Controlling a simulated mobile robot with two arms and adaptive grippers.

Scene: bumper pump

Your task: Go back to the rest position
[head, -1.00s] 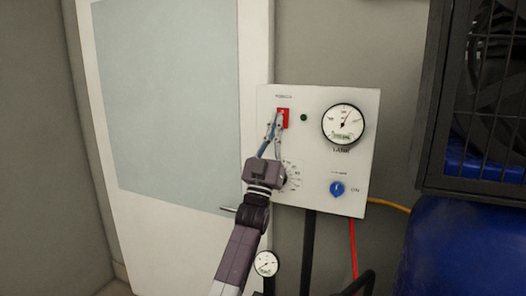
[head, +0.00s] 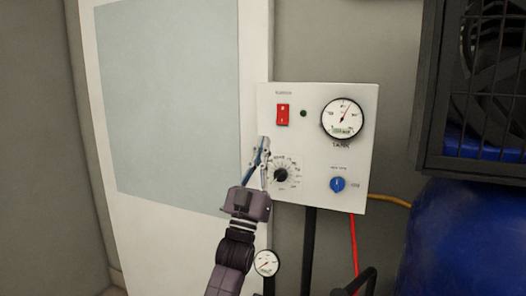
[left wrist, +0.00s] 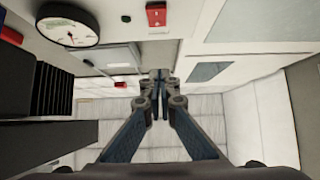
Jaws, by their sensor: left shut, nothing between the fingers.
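My left gripper (head: 263,146) is shut and empty, with its fingers pointing up, at the left edge of the white control panel (head: 365,100) in the head view. The fingers are below and left of the red switch (head: 283,115) and apart from it. In the left wrist view the shut fingers (left wrist: 160,82) show in the middle, with nothing between them. The red switch (left wrist: 156,14) shows there at the top. My right gripper is not in view.
The panel carries a round gauge (head: 343,118), a black dial (head: 281,175) and a blue knob (head: 337,185). A small gauge (head: 266,262) sits below. A white door (head: 165,225) stands at the left. A black cage (head: 432,120) and a blue tank (head: 460,245) are at the right.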

